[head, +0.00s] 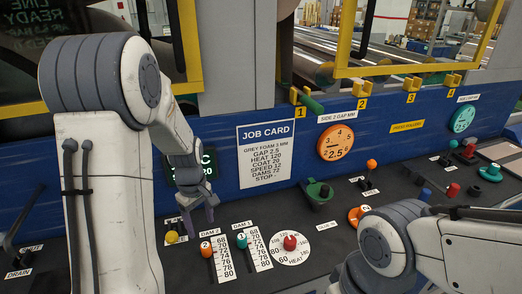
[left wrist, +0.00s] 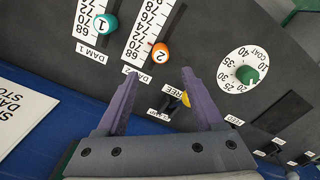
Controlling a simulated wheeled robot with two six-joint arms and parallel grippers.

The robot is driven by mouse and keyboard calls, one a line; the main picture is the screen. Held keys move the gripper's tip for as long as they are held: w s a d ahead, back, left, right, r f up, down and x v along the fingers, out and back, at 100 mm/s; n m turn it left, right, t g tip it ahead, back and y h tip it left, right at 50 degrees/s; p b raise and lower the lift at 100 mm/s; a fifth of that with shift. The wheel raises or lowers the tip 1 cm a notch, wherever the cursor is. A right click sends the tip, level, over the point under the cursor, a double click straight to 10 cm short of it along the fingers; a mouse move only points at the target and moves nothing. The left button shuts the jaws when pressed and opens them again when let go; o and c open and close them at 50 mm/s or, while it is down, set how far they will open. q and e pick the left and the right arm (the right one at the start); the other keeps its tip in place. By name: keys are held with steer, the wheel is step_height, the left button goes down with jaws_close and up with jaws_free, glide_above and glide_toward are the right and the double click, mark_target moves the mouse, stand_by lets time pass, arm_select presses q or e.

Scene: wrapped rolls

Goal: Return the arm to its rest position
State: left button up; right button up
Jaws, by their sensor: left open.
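My left gripper (head: 198,218) is open and empty, pointing down over the dark control panel (head: 330,215). In the left wrist view, its two purple fingers (left wrist: 159,76) are spread apart with nothing between the tips. A yellow knob (left wrist: 186,99) shows beside one finger there, and the same knob (head: 171,237) is just left of the gripper in the head view. I cannot tell the exact gap between fingers and panel. My right arm comes in at the lower right of the head view; its gripper is hidden or out of frame.
Orange knob 2 (head: 206,250) and teal knob 1 (head: 241,241) sit on dam scales. The job card (head: 266,153) hangs on the blue wall behind. Yellow frames (head: 345,62) stand above.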

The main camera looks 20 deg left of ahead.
arm_select(q)
steer(key=s+d+r+m, duration=0.25)
steer(key=d+m, duration=0.25)
steer(key=d, duration=0.3)
steer(key=s+d+r+m, duration=0.2)
steer(key=d+r+m, duration=0.15)
steer(key=d, duration=0.45)
steer(key=s+d+r+m, duration=0.1)
steer(key=s+d+m, duration=0.3)
steer(key=s+m, duration=0.2)
steer(key=s+d+r+m+h, duration=0.1)
steer(key=s+d+m, duration=0.4)
steer(key=s, duration=0.3)
steer(key=shift+s+r+m, duration=0.3)
steer(key=shift+r+m, duration=0.05)
steer(key=shift+m, duration=0.4)
